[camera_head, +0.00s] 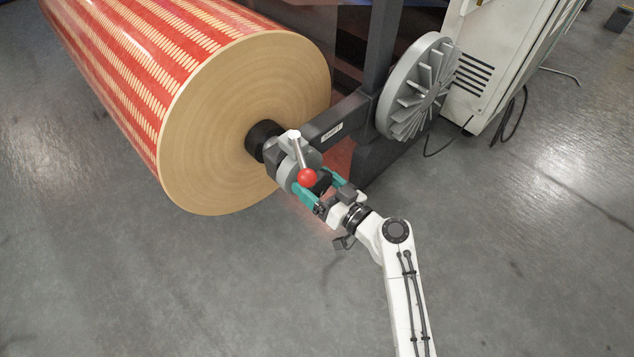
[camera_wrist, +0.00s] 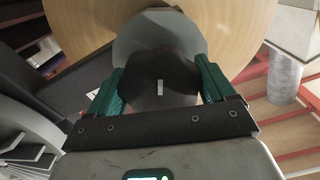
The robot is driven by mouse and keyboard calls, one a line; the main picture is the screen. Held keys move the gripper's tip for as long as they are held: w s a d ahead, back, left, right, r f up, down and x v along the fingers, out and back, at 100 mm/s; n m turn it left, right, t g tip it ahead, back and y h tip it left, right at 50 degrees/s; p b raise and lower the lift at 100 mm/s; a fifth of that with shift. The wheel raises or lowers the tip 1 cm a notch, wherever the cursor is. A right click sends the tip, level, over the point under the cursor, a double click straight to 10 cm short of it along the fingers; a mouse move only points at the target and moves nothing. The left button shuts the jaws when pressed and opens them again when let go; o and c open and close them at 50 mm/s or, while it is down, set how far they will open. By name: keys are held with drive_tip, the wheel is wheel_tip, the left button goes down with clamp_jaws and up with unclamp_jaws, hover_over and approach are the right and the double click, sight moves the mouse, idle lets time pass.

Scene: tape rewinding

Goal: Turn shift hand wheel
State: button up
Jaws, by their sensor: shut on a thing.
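The shift hand wheel, a dark lobed knob (camera_head: 322,182), sits on the front of a grey round hub (camera_head: 290,172) at the end of the roll's shaft. In the wrist view the hand wheel (camera_wrist: 158,68) is in the middle and shows a short white mark pointing up and down. My gripper (camera_head: 320,188) has teal fingers, one on each side of the hand wheel, and is shut on it. The fingers also show in the wrist view (camera_wrist: 158,80). The fingers' inner faces are partly hidden.
A lever with a red ball (camera_head: 307,177) sticks out close above my gripper. A large roll of red and cream patterned material (camera_head: 225,120) is behind. A grey finned disc (camera_head: 418,88) and a white cabinet (camera_head: 495,60) stand right. The floor (camera_head: 200,290) in front is clear.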

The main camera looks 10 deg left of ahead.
drive_tip(key=c, duration=0.3)
drive_tip(key=shift+c, duration=0.2)
drive_tip(key=shift+m, duration=0.3)
drive_tip(key=m, duration=0.3)
drive_tip(key=shift+m, duration=2)
drive_tip(key=o, duration=0.9)
drive_tip(key=shift+d, duration=0.1)
